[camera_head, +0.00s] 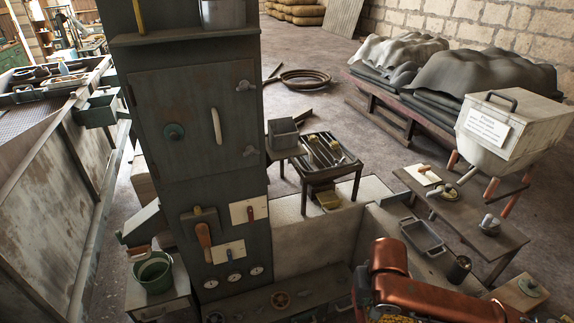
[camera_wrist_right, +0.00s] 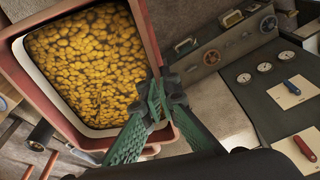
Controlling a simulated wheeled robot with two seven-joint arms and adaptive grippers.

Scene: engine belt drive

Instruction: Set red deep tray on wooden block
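The red deep tray (camera_wrist_right: 148,35), full of yellow-brown lumps, fills the upper left of the right wrist view. My right gripper (camera_wrist_right: 160,101) has its green fingers closed about the tray's rim near one corner. In the head view a copper-red shape stands at the bottom, where arm and tray are hard to tell apart; the fingertips are hidden there. A pale wooden piece (camera_head: 523,293) with a round knob, perhaps the wooden block, lies at the lower right. My left gripper is not in view.
A dark can (camera_head: 459,269) and a grey tray (camera_head: 422,236) are beside the copper-red shape. A tall green cabinet (camera_head: 190,110) with gauges stands left. A narrow table (camera_head: 463,215) with small items and a bin (camera_head: 512,127) stand at the right.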

